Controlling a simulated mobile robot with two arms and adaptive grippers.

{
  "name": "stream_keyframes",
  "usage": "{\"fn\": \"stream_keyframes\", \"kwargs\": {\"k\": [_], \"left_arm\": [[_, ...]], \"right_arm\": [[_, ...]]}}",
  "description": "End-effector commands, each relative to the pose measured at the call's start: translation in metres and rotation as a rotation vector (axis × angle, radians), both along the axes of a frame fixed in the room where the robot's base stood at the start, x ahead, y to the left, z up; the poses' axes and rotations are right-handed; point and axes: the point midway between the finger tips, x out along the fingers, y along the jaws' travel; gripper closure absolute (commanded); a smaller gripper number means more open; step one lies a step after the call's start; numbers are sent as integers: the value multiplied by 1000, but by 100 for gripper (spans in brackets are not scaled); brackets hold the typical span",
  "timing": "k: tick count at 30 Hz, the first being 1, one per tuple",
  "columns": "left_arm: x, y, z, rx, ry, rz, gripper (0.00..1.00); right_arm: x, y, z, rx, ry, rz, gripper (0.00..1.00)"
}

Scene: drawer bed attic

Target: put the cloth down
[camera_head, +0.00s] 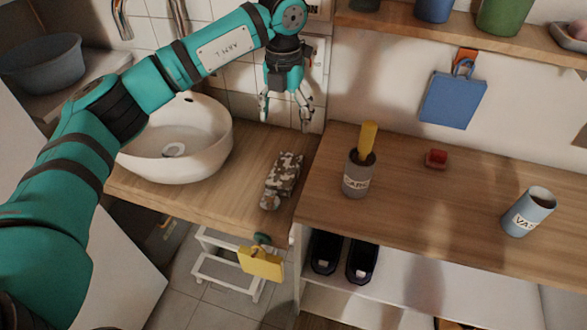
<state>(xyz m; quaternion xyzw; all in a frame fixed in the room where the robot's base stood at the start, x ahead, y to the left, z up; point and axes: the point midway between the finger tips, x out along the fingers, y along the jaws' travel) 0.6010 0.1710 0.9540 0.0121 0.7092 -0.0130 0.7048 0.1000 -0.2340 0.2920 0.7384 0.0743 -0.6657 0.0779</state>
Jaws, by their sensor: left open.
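A folded cloth with a mottled grey, brown and white pattern (284,176) lies on the wooden counter, to the right of the white basin. My left gripper (287,113) hangs above and behind the cloth, near the tiled wall. Its fingers are spread with nothing between them, and it is apart from the cloth. My right gripper is out of view.
The white basin (205,150) stands left of the cloth. On the right worktop (420,205) are a labelled grey cup (357,180) with a yellow item, a small red object (436,159) and a tilted blue-grey cup (528,212). A blue bag (453,100) hangs behind.

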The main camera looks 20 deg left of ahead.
Motion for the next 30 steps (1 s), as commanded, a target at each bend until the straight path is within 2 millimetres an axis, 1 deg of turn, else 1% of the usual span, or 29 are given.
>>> {"fn": "stream_keyframes", "kwargs": {"k": [3, 5, 8, 12, 15, 18, 23, 25, 30], "left_arm": [[-1, 2, -16, 7, 6, 7, 23], [-2, 1, -28, 6, 7, 5, 23], [-2, 1, -50, 4, 7, 4, 23], [-3, 1, -81, 3, 7, 4, 23], [-3, 1, -99, 2, 5, 4, 23], [-3, 1, -111, 2, 4, 2, 23], [-3, 1, -120, 2, 3, 1, 23], [-5, 1, -127, 2, 4, 1, 23], [-11, 1, -152, 2, 5, 2, 23]], "right_arm": [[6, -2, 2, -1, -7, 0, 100], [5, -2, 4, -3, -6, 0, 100], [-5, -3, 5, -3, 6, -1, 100], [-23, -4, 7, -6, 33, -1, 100], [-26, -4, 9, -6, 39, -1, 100], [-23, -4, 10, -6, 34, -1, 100], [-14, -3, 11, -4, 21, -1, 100], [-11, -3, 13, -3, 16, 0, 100], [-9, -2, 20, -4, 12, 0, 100]]}}
